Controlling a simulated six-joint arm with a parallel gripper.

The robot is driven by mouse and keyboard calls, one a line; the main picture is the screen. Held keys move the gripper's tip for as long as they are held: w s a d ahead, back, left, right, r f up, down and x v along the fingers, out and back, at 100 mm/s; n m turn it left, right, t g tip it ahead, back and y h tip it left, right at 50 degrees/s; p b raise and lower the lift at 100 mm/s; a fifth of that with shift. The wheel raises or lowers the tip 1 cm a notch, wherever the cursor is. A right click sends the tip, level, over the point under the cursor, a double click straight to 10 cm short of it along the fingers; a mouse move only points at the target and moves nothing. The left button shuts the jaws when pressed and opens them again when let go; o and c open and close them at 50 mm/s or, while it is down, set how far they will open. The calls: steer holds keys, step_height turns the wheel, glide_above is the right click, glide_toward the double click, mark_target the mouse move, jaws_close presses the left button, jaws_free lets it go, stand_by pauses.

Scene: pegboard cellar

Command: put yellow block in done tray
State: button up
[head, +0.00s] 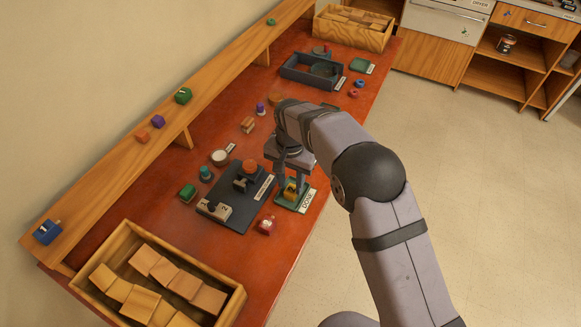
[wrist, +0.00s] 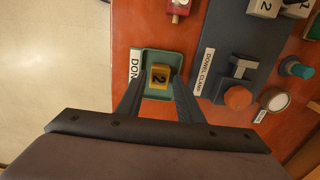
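The yellow block (wrist: 160,77), marked with a 2, sits inside the green done tray (wrist: 148,56) in the wrist view. In the head view the yellow block (head: 290,190) shows in the done tray (head: 305,198), below my gripper. My gripper (wrist: 160,80) points down over the tray, with one finger on each side of the block. The fingers stand wider than the block, with a gap visible beside it, so it looks open. How far the fingertips are above the tray floor is hard to tell.
A dark dowel clamp board (head: 243,215) lies left of the tray, with an orange knob (wrist: 238,97) and numbered pale blocks. A red block (head: 267,226) stands near the table edge. A wooden crate (head: 235,300) holds wood pieces. A dark blue tray (head: 300,75) lies farther back.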

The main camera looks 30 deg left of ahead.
mark_target(291, 191)
step_height(291, 191, up, 9)
steer(key=b, duration=0.2)
stand_by(0.3)
steer(key=d, duration=2.2)
steer(key=s+d+f, duration=0.4)
steer(key=s+d, duration=1)
steer(key=d, duration=0.3)
steer(key=shift+s, duration=0.35)
steer(key=shift+f, duration=0.1)
